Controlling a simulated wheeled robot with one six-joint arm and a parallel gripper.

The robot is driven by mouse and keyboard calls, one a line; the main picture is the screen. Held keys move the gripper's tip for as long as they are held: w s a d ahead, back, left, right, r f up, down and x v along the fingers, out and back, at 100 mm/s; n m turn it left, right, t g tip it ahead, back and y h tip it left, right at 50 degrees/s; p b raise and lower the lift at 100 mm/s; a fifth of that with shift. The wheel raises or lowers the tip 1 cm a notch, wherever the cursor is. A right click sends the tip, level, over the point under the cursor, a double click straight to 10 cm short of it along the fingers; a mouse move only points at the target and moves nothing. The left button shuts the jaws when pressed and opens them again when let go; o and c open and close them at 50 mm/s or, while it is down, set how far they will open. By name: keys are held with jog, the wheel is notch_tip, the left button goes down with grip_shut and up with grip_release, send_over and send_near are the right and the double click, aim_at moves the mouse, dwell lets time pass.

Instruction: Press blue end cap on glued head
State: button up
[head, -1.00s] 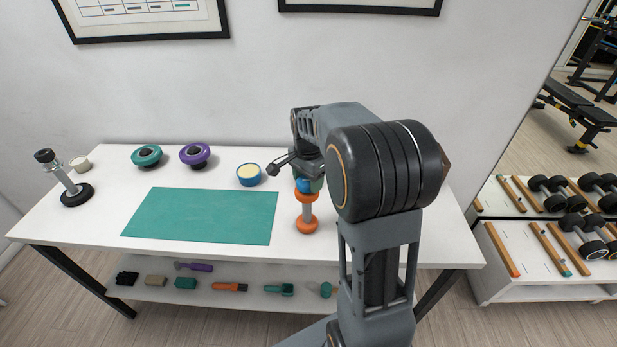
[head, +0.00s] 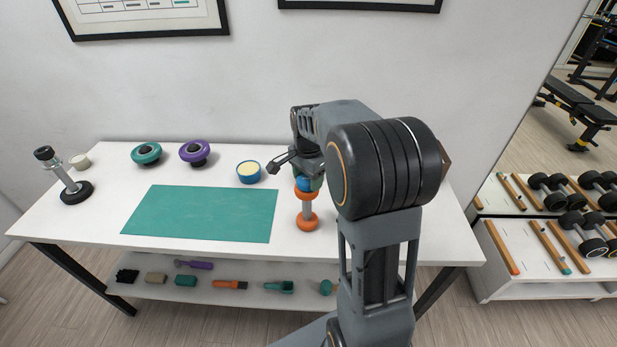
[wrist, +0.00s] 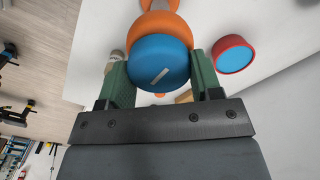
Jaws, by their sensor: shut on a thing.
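An orange dumbbell (head: 307,220) with a grey handle stands upright on the white table, right of the green mat. The blue end cap (wrist: 160,62) is on its upper orange head (wrist: 152,30); from this angle I cannot tell whether it is fully seated. My gripper (wrist: 160,70) is shut on the cap, one green finger on each side. In the head view my gripper (head: 306,178) is above the dumbbell, and the cap (head: 304,184) shows as a small blue patch. My arm partly hides the fingers there.
A blue tub with a cream top (head: 248,172) stands left of the dumbbell. Purple (head: 195,152) and teal (head: 146,154) round pieces sit farther left. A metal stand (head: 74,190) is at the left end. The green mat (head: 200,214) is bare. A red-rimmed blue disc (wrist: 232,56) shows in the wrist view.

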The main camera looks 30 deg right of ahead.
jog(key=o, duration=1)
notch_tip(320, 180, up, 14)
jog(key=shift+f, duration=0.1)
dwell(0.4)
jog(key=n, duration=0.6)
send_over(307, 181)
jog(key=shift+t, duration=0.4)
notch_tip(307, 181, down, 5)
jog(key=shift+s+r, duration=0.1)
jog(key=shift+r, duration=0.05)
jog(key=s+a+f+n+t, duration=0.1)
jog(key=s+a+f+n, duration=0.1)
jog(key=s+a+n, duration=0.2)
jog(key=s+a+f+n+t, duration=0.2)
jog(key=s+a+n, duration=0.2)
jog(key=s, duration=0.7)
jog(key=shift+a+f+t, duration=0.15)
jog(key=shift+a+t, duration=0.15)
jog(key=shift+a, duration=0.05)
